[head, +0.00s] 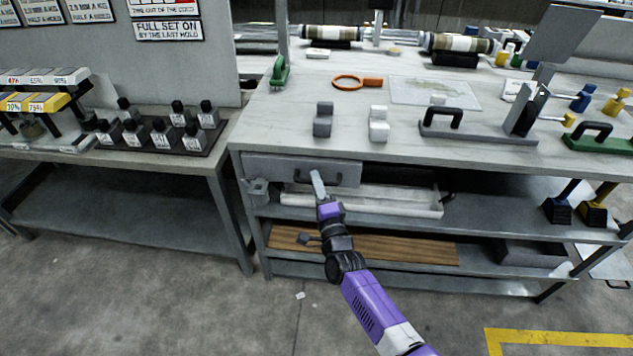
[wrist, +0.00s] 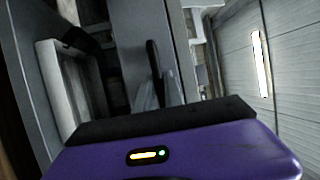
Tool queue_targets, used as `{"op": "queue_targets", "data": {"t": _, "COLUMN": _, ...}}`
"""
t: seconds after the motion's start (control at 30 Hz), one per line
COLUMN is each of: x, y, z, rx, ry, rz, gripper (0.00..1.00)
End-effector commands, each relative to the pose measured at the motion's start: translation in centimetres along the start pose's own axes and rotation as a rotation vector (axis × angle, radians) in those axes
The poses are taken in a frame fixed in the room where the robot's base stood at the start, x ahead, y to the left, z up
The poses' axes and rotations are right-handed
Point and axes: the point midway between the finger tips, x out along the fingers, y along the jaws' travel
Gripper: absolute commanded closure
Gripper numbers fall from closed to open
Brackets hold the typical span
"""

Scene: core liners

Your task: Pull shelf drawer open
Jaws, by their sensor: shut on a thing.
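The shelf drawer (head: 264,168) has a grey front and sits just under the left part of the worktop. In the wrist view, the grey drawer front (wrist: 135,30) runs upright in the picture, and the dark handle (wrist: 152,58) passes into the pale fingers (wrist: 158,95) of my gripper. The inside of the drawer is hidden in the head view. I cannot tell how far it stands out.
Under the drawer, a white tray (head: 436,205) lies on a shelf, with wooden boards (head: 400,248) lower down. The worktop (head: 260,132) holds grey blocks, an orange-handled ring (head: 347,82) and handled tools. Another bench (head: 110,170) stands left. The floor in front is mostly clear.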

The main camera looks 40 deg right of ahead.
Motion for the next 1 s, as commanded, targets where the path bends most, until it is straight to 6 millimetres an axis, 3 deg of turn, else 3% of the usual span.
{"op": "queue_targets", "data": {"t": 0.27, "x": -4.1, "y": -1.0, "z": 1.7, "rx": 0.001, "ry": -0.002, "rz": 0.005, "gripper": 1.00}}
{"op": "queue_targets", "data": {"t": 0.7, "x": -15.7, "y": -3.1, "z": 6.4, "rx": 0.002, "ry": 0.001, "rz": 0.005, "gripper": 1.00}}
{"op": "queue_targets", "data": {"t": 1.0, "x": -20.4, "y": -4.0, "z": 8.4, "rx": 0.000, "ry": 0.001, "rz": 0.003, "gripper": 1.00}}
